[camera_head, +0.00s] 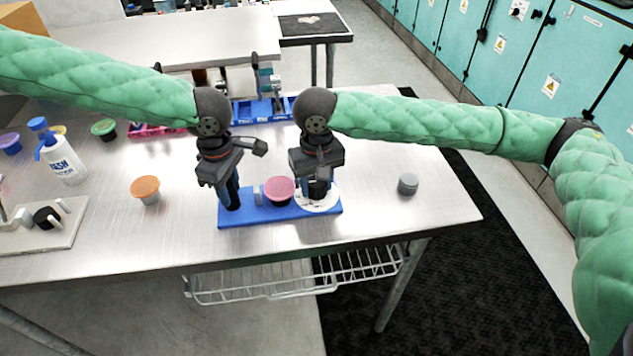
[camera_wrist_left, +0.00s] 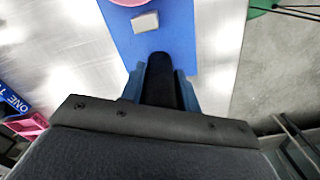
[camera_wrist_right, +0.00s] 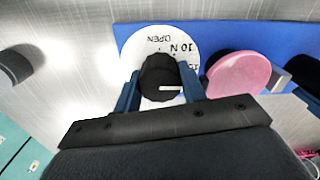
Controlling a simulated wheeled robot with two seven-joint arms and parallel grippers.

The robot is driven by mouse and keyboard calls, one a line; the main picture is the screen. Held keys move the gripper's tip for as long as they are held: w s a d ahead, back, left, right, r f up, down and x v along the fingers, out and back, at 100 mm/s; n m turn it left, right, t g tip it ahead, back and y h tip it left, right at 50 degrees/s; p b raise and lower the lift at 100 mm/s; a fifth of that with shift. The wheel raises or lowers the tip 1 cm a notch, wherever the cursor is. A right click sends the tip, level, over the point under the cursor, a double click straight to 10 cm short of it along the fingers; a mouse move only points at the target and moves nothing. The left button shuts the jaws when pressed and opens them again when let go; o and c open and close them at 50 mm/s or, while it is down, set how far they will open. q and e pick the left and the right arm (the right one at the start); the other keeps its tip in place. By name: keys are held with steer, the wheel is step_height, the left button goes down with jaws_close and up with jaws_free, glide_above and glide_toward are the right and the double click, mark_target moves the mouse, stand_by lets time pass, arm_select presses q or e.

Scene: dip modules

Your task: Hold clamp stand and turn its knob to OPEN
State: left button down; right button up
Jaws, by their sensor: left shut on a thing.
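The clamp stand's blue base (camera_head: 262,214) lies on the steel table. My left gripper (camera_head: 228,190) is shut on its black post (camera_wrist_left: 160,78) at the left end. A small grey block (camera_wrist_left: 145,22) and a pink-topped cup (camera_head: 280,189) sit on the base. At the right end is a white dial (camera_wrist_right: 192,45) reading OPEN and 10 N, with a black knob (camera_wrist_right: 158,72). The knob's white mark points right in the right wrist view. My right gripper (camera_wrist_right: 160,88) is open, its fingers on either side of the knob; whether they touch it is unclear.
A grey round piece (camera_head: 408,184) stands right of the base. An orange-topped cup (camera_head: 147,188), a white bottle (camera_head: 63,160) and a light tray (camera_head: 40,236) are to the left. Blue bins (camera_head: 262,110) stand behind. The table's front edge is close.

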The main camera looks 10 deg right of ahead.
steer(key=shift+n, duration=0.4)
steer(key=n, duration=0.3)
steer(key=shift+n, duration=0.4)
steer(key=n, duration=1.3)
steer(key=shift+n, duration=0.3)
steer(key=o, duration=0.7)
